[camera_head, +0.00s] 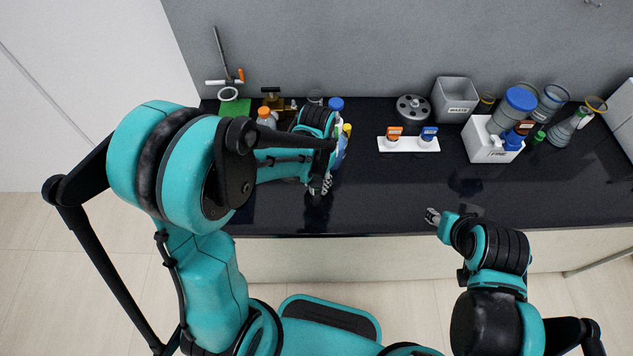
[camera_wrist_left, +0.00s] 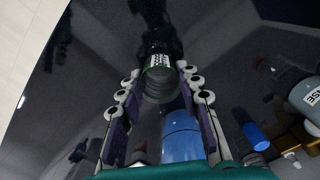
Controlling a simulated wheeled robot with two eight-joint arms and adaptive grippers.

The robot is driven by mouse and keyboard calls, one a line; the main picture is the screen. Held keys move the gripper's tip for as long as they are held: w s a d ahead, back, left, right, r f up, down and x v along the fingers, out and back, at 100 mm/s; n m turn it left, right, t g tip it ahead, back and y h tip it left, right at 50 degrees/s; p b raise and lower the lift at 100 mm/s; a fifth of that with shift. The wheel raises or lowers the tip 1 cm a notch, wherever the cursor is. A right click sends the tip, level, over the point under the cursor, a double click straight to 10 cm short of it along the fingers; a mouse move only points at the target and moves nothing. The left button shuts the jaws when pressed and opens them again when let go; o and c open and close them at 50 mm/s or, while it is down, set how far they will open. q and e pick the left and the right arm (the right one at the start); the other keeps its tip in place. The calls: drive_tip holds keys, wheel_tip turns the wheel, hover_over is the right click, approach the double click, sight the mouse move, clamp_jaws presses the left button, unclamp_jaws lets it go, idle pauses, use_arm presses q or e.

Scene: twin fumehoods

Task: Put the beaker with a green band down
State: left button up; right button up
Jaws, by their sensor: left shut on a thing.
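In the left wrist view, the beaker with a green band (camera_wrist_left: 159,84) is a clear glass vessel between the fingertips of my left gripper (camera_wrist_left: 160,88). A green line and a black-and-white checkered patch show on it. The left gripper is shut on it. In the head view, my left gripper (camera_head: 321,186) is over the left part of the dark bench (camera_head: 385,195); the beaker is not clearly visible there. Whether its base touches the bench cannot be told. My right gripper (camera_head: 433,216) is near the bench's front edge, with nothing visible in it; its jaw opening is unclear.
Blue-capped (camera_head: 336,103) and orange-capped (camera_head: 265,113) bottles stand close behind my left arm. A white tray (camera_head: 408,145) holds two small capped items. A waste box (camera_head: 455,98) and a white rack (camera_head: 480,140) with glassware stand right. The middle front of the bench is clear.

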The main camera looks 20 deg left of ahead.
use_arm(q)
drive_tip(key=shift+f, duration=0.15)
drive_tip(key=o, duration=1.1)
